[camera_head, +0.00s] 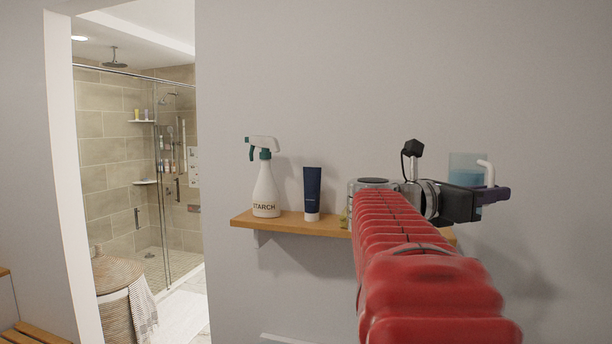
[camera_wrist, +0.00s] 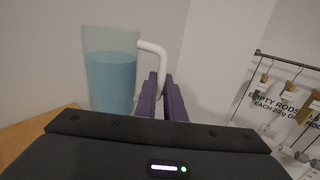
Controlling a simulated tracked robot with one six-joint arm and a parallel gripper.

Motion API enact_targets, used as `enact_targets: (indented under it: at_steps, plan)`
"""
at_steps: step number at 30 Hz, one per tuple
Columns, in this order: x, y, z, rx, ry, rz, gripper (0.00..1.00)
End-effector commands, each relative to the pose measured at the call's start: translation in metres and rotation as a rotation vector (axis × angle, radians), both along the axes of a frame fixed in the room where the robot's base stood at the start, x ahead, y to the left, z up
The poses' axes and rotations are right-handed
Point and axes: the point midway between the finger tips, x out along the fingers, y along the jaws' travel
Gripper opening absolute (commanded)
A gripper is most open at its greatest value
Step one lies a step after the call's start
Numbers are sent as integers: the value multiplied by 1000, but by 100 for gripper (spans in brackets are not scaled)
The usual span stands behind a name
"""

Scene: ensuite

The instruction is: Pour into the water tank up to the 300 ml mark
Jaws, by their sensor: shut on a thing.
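A clear jug (camera_head: 468,161) of bluish water is at the right in the head view, beside the wall. It also shows in the wrist view (camera_wrist: 110,80), where it looks about upright and more than half full. My gripper (camera_head: 494,192) has purple fingers, seen in the wrist view (camera_wrist: 165,98), shut on the jug's white handle (camera_wrist: 158,57). No water is seen flowing out. I cannot pick out the water tank or a 300 ml mark in either view. My red arm hides part of the shelf in the head view.
A wooden wall shelf (camera_head: 290,223) holds a starch spray bottle (camera_head: 265,190) and a dark blue tube (camera_head: 312,192). Something small and yellowish beside my arm is mostly hidden. A doorway to a shower is at the left, with a woven basket (camera_head: 112,275). A rod rack (camera_wrist: 290,62) hangs at the wrist view's right.

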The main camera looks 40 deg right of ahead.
Motion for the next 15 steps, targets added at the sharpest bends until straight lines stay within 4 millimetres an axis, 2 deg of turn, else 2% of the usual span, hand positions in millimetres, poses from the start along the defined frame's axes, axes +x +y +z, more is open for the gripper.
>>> enact_targets:
  at_steps: [15]
  plan:
    - [56, 73, -86, 0, 1, 161, 0]
